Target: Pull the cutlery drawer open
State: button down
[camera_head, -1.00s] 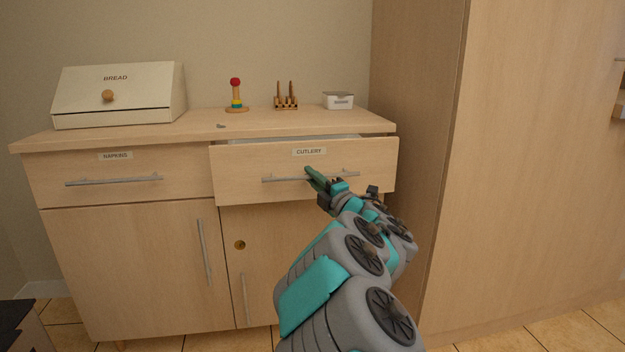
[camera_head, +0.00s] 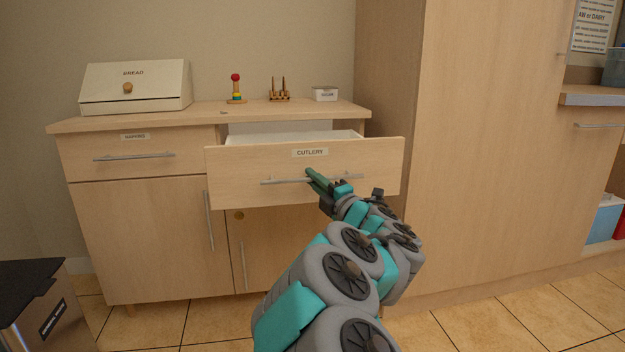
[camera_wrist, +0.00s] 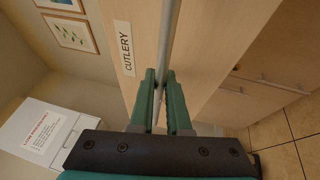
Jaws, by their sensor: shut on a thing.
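The cutlery drawer (camera_head: 235,160) is at the upper right of the sideboard and stands well out from it, with part of its white inside showing. Its label reads CUTLERY, and the label also shows in the wrist view (camera_wrist: 126,48). A grey bar handle (camera_head: 275,181) runs across its front. My gripper (camera_head: 314,177) is shut on this handle near its middle. In the wrist view the green fingers (camera_wrist: 161,98) lie on either side of the bar (camera_wrist: 168,45). The drawer's contents cannot be seen.
The shut napkins drawer (camera_head: 90,160) is to the left, with cupboard doors below. A bread box (camera_head: 135,90), a ring stacker (camera_head: 236,92), a small wooden rack (camera_head: 279,92) and a white box (camera_head: 325,94) stand on top. A tall cabinet (camera_head: 470,150) is close on the right. A dark-lidded bin (camera_head: 40,300) is at lower left.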

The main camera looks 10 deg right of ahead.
jog(key=shift+s, duration=0.1)
jog(key=c, duration=0.9)
grip_release()
jog(key=shift+v, duration=3.9)
